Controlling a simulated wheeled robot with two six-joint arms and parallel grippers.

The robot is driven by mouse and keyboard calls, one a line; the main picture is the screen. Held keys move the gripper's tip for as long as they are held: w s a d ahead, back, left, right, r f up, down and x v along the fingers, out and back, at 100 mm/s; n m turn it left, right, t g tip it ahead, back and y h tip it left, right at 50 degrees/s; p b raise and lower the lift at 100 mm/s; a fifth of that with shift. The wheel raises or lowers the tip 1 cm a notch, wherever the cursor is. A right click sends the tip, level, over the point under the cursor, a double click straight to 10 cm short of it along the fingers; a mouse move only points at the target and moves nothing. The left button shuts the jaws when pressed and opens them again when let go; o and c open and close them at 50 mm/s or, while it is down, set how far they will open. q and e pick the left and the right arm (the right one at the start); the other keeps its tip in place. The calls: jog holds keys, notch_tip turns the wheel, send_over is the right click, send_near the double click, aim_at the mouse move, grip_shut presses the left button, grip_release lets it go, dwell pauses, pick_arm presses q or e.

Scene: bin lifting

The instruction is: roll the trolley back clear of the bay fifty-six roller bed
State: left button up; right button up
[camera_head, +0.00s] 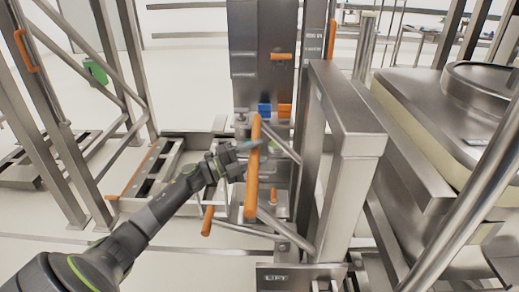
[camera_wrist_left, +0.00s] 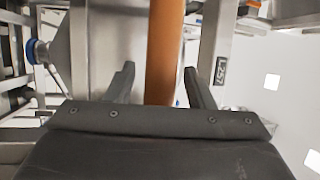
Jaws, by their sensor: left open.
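An upright orange handle bar (camera_head: 252,185) stands in the middle of the head view, in front of a grey steel column (camera_head: 275,75). My left gripper (camera_head: 243,160) is at the bar, about halfway up. In the left wrist view the orange bar (camera_wrist_left: 165,45) runs between the two open fingers of my left gripper (camera_wrist_left: 159,70), with a gap on both sides. The steel frame around the handle has a plate reading LIFT (camera_head: 277,278). I cannot tell which parts belong to the trolley. My right gripper is not in view.
A low steel frame (camera_head: 165,150) with an orange edge stands left of the handle. A thick steel post (camera_head: 345,150) and a large steel vessel (camera_head: 450,100) crowd the right. A smaller orange grip (camera_head: 208,220) sits low. Pale floor (camera_head: 200,268) is clear at the front.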

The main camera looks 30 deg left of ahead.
pick_arm(q)
jog(key=shift+w+d+r, duration=0.15)
jog(key=shift+w+d, duration=0.2)
jog(key=shift+w, duration=0.15)
grip_shut()
